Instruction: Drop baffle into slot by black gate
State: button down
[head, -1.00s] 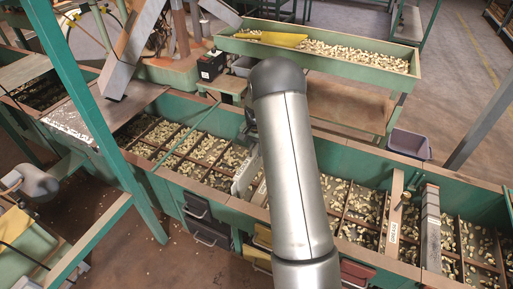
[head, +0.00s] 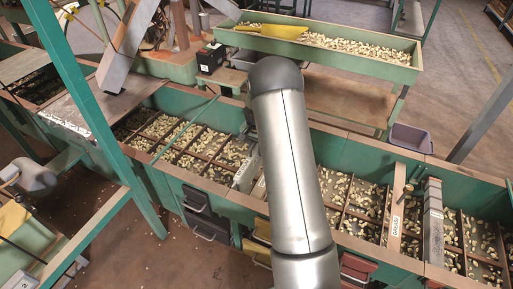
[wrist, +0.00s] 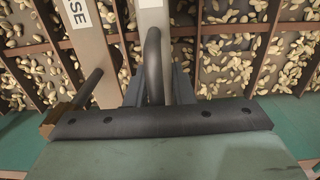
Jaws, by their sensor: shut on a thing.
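A pale grey baffle (wrist: 150,22) with a white label and a black loop handle (wrist: 153,70) shows in the wrist view. My gripper (wrist: 155,85) is shut on this handle. In the head view, my arm hides most of the gripper, and a pale plate (head: 244,178) shows just left of the arm over the hopper's front part. I cannot tell whether its lower edge is in a slot. The black gate (head: 196,201) is on the hopper's front, left of the plate. The slot itself is not clearly visible.
A long green hopper (head: 350,148) holds nuts between thin brown dividers. A board (wrist: 88,40) with a label ending in "SE" stands left of the baffle. A labelled board (head: 395,225) and a grey slab (head: 432,225) cross the hopper at right. A green post (head: 90,110) stands at left.

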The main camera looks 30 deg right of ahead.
jog(key=shift+f, duration=0.5)
jog(key=c, duration=1.2)
grip_release()
jog(key=shift+o, duration=0.2)
notch_tip(320, 180, up, 17)
jog(key=p, duration=0.3)
jog(key=shift+r+p, duration=0.2)
jog(key=shift+p, duration=0.2)
notch_tip(320, 180, up, 9)
jog(key=p, duration=0.7)
